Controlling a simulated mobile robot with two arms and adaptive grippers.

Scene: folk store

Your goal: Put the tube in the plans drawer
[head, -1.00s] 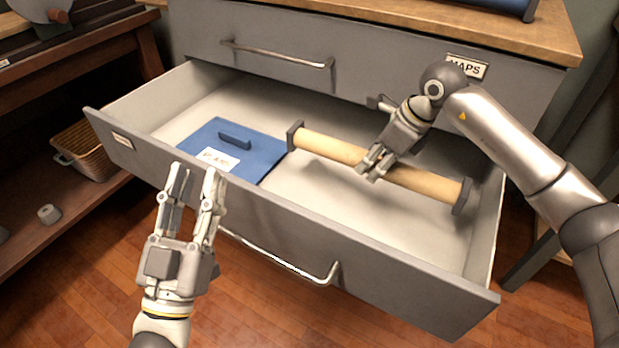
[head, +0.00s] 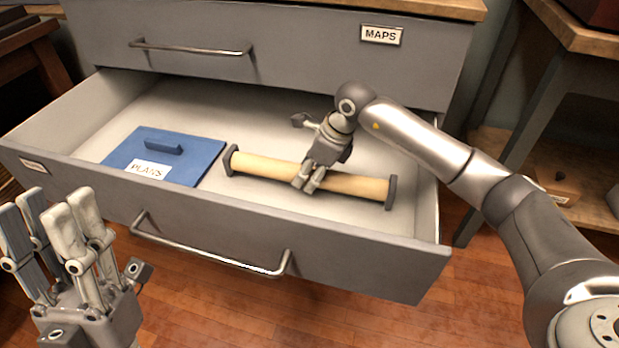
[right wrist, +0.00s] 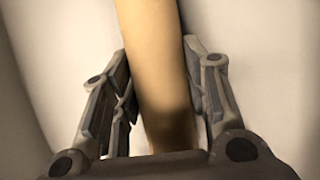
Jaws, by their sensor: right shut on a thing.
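The tube (head: 265,168) is tan with dark end caps and lies crosswise inside the open grey drawer (head: 350,262). I cannot tell whether it touches the drawer floor. In the right wrist view the tube (right wrist: 155,65) runs between the two fingers. My left gripper (head: 52,212) is open and empty, in front of the drawer at lower left.
A closed drawer labelled "MAPS" (head: 381,34) is above the open one. The open drawer's handle (head: 210,250) sticks out in front. A wooden-topped table (head: 578,32) stands at the right. Drawer floor shows around the tube.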

